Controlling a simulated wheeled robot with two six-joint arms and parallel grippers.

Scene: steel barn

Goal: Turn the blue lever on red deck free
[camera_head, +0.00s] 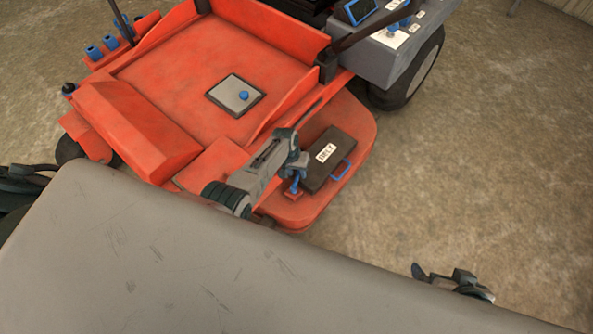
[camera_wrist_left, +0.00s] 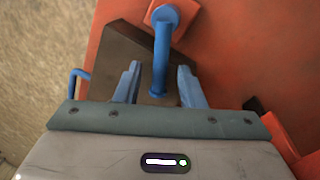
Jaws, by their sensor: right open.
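The blue lever (camera_head: 295,186) stands on a small red block on the red mower deck (camera_head: 355,123). In the left wrist view the lever (camera_wrist_left: 161,50) runs from its red mount down toward my left gripper (camera_wrist_left: 158,82). Its near end lies between the two blue fingers, with a visible gap on each side. The left gripper is open and also shows in the head view (camera_head: 296,169), just above the lever, partly hiding it. My right gripper (camera_head: 447,276) is open and empty at the lower right, partly hidden by a grey surface.
A dark case (camera_head: 332,158) with a white label and blue handle (camera_head: 341,171) lies on the deck close beside the lever. The red mower body (camera_head: 165,75) rises behind, with a grey plate and blue knob (camera_head: 243,95). Bare ground lies to the right.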

